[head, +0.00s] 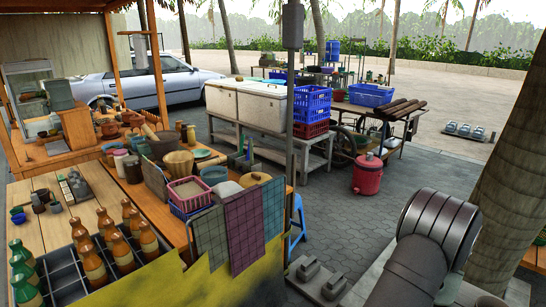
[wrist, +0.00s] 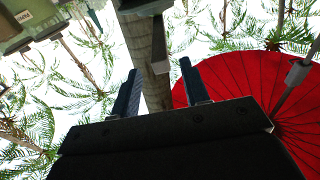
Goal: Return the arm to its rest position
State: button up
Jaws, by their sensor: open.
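My gripper (wrist: 160,68) shows in the wrist view with its two dark fingers spread well apart. Nothing is between them. It points up, with a pole, palm fronds and bright sky beyond. In the head view only a thick grey part of my arm shows at the lower right; the gripper is out of that picture.
A red umbrella (wrist: 235,88) spreads behind the fingers at the right. A palm trunk (head: 510,160) stands close beside my arm. Bottles (head: 92,262) fill a rack at the front left. A red cooler (head: 368,174) stands on the paving, which is open in the middle.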

jog(key=x, duration=0.8)
jog(key=shift+w+d+r, duration=0.1)
jog(key=shift+r, duration=0.05)
jog(key=shift+w+d+r, duration=0.15)
jog(key=shift+w+d, duration=0.05)
jog(key=shift+w+d+r+g+y, duration=0.1)
jog(key=shift+r+g+y, duration=0.4)
jog(key=shift+r, duration=1)
jog(key=shift+w+d+r+g+y, duration=0.1)
jog(key=shift+r+g+y, duration=0.15)
jog(key=shift+r, duration=0.5)
jog(key=shift+w+d+r+g+y, duration=0.1)
jog(key=shift+r+g+y, duration=0.15)
jog(key=shift+r, duration=0.5)
jog(key=w+d+r+g+y, duration=0.3)
jog(key=r, duration=0.3)
jog(key=w+d+r+g+y, duration=0.2)
jog(key=w+d+r, duration=0.1)
jog(key=r, duration=0.3)
jog(key=shift+w+d+r+g+y, duration=0.2)
jog(key=shift+r+g+y, duration=0.15)
jog(key=shift+g+y, duration=0.05)
